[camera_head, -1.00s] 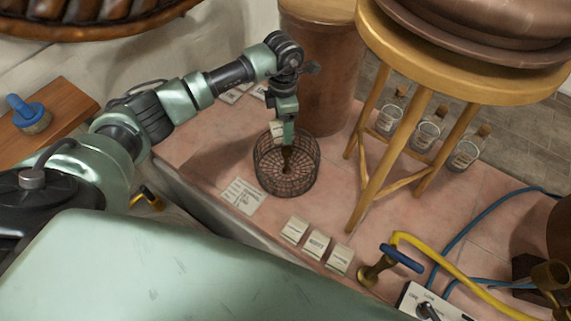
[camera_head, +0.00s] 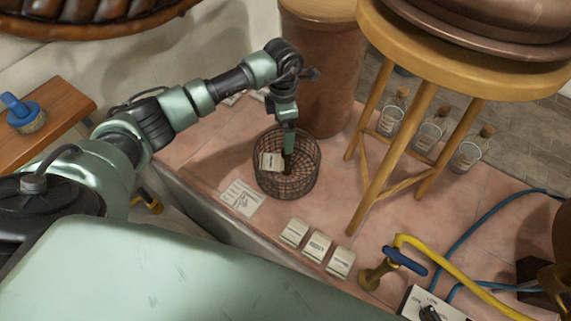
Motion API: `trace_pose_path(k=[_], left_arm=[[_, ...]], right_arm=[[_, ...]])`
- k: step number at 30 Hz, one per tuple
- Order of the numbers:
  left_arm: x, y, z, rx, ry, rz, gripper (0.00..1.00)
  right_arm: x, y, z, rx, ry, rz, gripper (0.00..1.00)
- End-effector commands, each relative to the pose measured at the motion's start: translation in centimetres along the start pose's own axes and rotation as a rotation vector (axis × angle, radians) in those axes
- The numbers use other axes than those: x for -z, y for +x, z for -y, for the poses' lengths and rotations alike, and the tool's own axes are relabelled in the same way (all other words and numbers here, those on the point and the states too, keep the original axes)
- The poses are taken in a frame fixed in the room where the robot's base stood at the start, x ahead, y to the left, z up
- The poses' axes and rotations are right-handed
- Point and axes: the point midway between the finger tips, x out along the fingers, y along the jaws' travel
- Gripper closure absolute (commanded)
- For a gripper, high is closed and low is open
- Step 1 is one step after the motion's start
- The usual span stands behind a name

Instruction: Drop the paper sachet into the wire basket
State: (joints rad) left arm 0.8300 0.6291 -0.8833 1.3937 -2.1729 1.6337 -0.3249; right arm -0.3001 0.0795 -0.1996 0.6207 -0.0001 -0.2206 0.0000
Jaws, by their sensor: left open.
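The round wire basket (camera_head: 287,190) stands on the pink tiled bench. A pale paper sachet (camera_head: 271,162) shows inside the basket's outline near its left rim, tilted; I cannot tell whether it rests on anything. Several similar sachets show elsewhere: a row of three (camera_head: 318,246) lies on the bench in front of the basket. My right gripper is not in view.
A printed card (camera_head: 242,197) lies left of the basket. A copper cylinder (camera_head: 325,80) stands close behind it. A wooden stool (camera_head: 375,190) stands to the right, with stoppered glass jars (camera_head: 430,132) behind its legs. A brass valve with a blue handle (camera_head: 404,260) and hoses are at front right.

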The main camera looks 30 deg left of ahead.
Motion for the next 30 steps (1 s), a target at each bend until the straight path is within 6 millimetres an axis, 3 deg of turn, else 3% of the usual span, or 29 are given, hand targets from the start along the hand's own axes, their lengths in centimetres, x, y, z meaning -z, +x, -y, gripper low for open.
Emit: trace_pose_path(k=[9, 14, 30], left_arm=[[0.0, -5.1, -0.1, -0.005, 0.001, 0.003, 0.03], [-0.1, -6.9, -0.1, -0.002, 0.0, 0.001, 0.03], [0.0, -7.4, 0.0, 0.0, 0.0, 0.0, 0.03]], right_arm=[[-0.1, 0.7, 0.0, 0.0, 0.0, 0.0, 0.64], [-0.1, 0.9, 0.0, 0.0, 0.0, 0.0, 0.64], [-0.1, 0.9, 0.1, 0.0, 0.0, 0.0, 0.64]])
